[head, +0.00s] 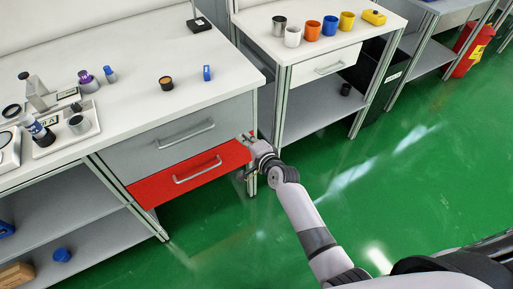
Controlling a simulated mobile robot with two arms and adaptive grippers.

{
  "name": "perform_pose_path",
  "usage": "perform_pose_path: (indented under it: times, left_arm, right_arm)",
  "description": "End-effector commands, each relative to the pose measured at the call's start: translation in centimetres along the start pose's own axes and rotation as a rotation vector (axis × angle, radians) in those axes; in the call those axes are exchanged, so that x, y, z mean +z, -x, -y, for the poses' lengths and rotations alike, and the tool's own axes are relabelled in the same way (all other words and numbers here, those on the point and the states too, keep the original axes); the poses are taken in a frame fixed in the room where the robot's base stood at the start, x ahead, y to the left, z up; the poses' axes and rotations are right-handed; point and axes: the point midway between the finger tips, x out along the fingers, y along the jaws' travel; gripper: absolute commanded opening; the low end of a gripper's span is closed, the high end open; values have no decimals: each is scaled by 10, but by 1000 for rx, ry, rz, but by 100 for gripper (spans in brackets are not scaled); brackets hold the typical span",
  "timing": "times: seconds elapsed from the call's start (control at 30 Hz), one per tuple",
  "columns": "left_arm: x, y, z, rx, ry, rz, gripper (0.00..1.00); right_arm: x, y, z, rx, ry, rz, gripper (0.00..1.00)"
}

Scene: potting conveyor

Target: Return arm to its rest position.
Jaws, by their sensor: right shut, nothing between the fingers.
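My right arm (307,215) comes in from the lower right and reaches to the workbench. Its gripper (246,156) is at the right end of the red drawer (155,188), by the bench leg. The gripper looks shut and empty; its fingers are small in view, and I cannot tell whether they touch the drawer. The red drawer has a metal handle and sits below a grey drawer (130,150). It looks shut or nearly so. My left gripper is not in view.
The bench top (140,70) holds a tray (85,128), a black jar (166,83) and a small blue item (207,73). A second table (340,50) carries several coloured cups. A black bin (380,95) stands beside it. The green floor (400,180) is open to the right.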

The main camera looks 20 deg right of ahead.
Motion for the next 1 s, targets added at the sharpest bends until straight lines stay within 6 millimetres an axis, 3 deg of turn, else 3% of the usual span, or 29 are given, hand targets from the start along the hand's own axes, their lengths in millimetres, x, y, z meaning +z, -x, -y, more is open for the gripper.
perform_pose_path:
  times: [0.2,0.3,0.6,0.7,0.77,0.87,1.0]
  left_arm:
    - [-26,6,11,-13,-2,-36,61]
    - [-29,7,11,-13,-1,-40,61]
    - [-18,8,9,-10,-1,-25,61]
    - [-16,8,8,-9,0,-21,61]
    - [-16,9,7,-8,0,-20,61]
    - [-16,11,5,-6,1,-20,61]
    - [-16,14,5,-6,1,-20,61]
  right_arm:
    - [-1,38,0,2,0,-2,0]
    - [-1,50,-1,2,0,-2,0]
    - [-1,60,0,1,1,-1,0]
    - [0,60,-9,17,15,0,0]
    - [1,60,-26,49,48,1,0]
    - [5,65,-77,147,152,13,0]
    - [13,89,-178,336,373,68,0]
